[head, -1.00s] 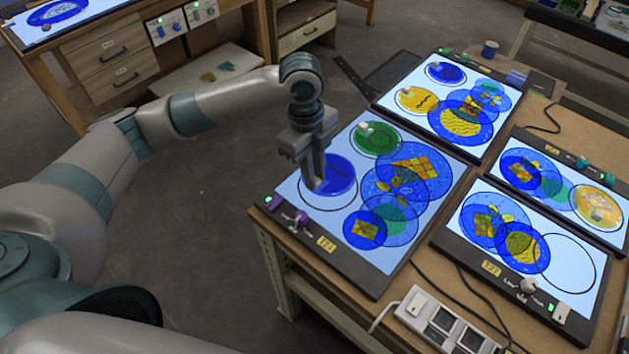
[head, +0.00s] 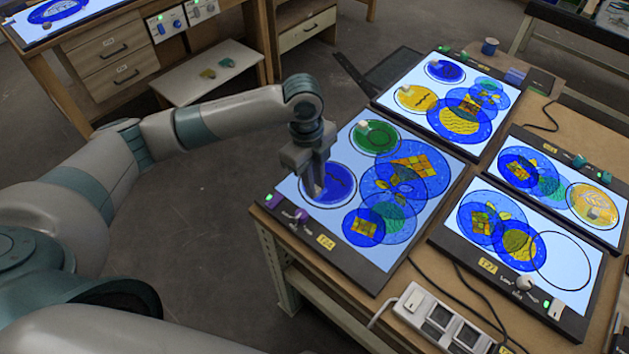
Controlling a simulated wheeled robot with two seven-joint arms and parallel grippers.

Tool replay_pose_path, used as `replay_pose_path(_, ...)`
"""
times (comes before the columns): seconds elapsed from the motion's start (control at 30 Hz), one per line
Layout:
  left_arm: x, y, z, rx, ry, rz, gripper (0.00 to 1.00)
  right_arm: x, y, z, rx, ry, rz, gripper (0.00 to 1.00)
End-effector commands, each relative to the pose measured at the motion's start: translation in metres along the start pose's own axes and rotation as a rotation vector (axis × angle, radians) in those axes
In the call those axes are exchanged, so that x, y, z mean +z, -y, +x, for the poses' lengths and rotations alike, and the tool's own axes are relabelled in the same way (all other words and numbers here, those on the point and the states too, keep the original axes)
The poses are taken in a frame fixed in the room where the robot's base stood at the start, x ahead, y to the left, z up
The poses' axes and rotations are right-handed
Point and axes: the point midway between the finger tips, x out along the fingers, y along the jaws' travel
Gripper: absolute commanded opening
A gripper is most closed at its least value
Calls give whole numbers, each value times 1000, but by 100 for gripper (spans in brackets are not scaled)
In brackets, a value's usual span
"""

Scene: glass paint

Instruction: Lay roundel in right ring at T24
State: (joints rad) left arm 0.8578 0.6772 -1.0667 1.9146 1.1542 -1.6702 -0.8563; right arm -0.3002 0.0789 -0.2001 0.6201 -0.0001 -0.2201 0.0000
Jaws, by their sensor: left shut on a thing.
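The near-left light panel (head: 430,195) carries a yellow label (head: 326,242) that seems to read T24. A green roundel (head: 377,138) with a pale knob lies in its upper ring. A blue roundel (head: 340,188) lies within the lower-left ring (head: 303,190) of this panel, filling it closely. My left gripper (head: 314,192) points down at the blue roundel and is shut on it, covering its knob and left part. I cannot tell whether the roundel rests fully on the glass. My right gripper is out of view.
Overlapping blue, teal and yellow discs (head: 395,195) show on the same panel. A panel with an empty ring (head: 563,262) lies at right, and others behind it. A power strip (head: 440,318) and cables lie in front.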

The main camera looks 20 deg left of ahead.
Motion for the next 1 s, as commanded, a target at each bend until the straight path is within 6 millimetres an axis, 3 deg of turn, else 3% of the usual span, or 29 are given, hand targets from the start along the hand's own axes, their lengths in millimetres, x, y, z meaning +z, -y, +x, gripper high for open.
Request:
replay_pose_path(0.07,0,0,2,1,0,0,0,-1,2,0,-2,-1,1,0)
replay_pose_path(0.1,0,0,2,1,0,0,19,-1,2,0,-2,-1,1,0)
replay_pose_path(0.17,0,0,2,0,0,0,33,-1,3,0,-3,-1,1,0)
replay_pose_path(0.2,0,0,2,0,0,0,35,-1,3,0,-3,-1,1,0)
replay_pose_path(0.67,0,1,-4,-2,0,0,35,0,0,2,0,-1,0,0)
replay_pose_path(1.0,1,1,-50,-4,2,0,35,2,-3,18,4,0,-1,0)
